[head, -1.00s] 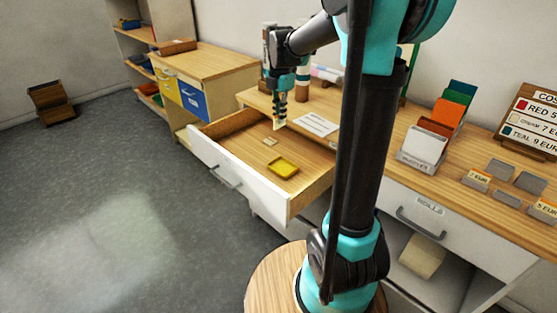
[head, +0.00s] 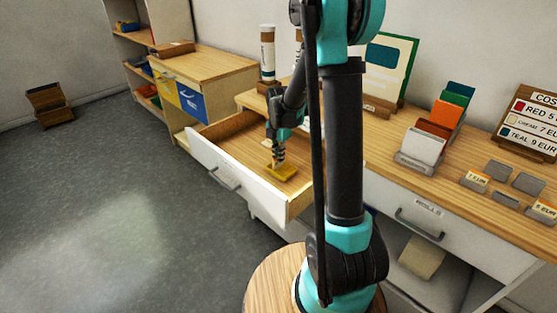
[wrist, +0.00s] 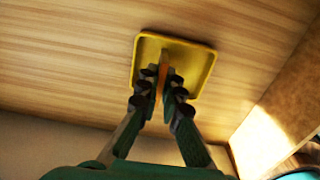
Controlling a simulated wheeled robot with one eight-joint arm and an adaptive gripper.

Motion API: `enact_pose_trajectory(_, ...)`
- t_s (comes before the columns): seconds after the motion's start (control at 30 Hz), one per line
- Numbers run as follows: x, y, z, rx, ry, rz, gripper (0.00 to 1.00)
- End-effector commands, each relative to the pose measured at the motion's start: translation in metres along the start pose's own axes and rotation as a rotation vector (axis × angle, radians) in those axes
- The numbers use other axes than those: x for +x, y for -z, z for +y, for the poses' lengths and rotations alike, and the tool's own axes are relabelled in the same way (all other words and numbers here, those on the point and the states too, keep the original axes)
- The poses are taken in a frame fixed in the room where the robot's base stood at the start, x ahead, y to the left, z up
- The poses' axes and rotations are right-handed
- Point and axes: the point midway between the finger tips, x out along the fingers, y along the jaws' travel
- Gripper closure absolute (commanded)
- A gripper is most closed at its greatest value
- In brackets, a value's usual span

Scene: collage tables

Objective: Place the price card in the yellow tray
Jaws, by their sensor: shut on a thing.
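The yellow tray (head: 289,173) lies on the floor of the open drawer. It also shows in the wrist view (wrist: 202,68) as a shallow square with a raised rim. My gripper (head: 279,164) points down over the tray, with its fingertips at or just above it. In the wrist view my gripper (wrist: 162,80) is shut on a thin orange strip (wrist: 165,59), which looks like the price card seen edge-on. The strip is in front of the tray's inside; I cannot tell whether it touches the tray floor. In the head view the card is hardly visible.
The open drawer's white front (head: 222,175) and wooden walls surround the tray. A wooden wall (wrist: 270,110) stands at the right in the wrist view. The counter (head: 410,180) holds a card rack (head: 423,146), grey holders and a price board (head: 530,122).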

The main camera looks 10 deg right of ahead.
Motion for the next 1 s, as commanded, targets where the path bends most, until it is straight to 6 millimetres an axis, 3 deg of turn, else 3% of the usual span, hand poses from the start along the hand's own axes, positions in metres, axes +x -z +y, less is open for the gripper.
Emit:
enact_pose_trajectory(0.43, 0.0097, 0.0001, -0.0001, 0.000, 0.000, 0.000, 1.00)
enact_pose_trajectory(0.5, 0.0096, 0.0001, -0.0002, 0.000, 0.000, 0.000, 0.88)
enact_pose_trajectory(0.63, 0.0096, 0.0001, -0.0002, 0.000, 0.000, 0.000, 0.73)
enact_pose_trajectory(1.0, 0.0049, 0.0001, -0.0002, 0.000, 0.000, 0.000, 0.73)
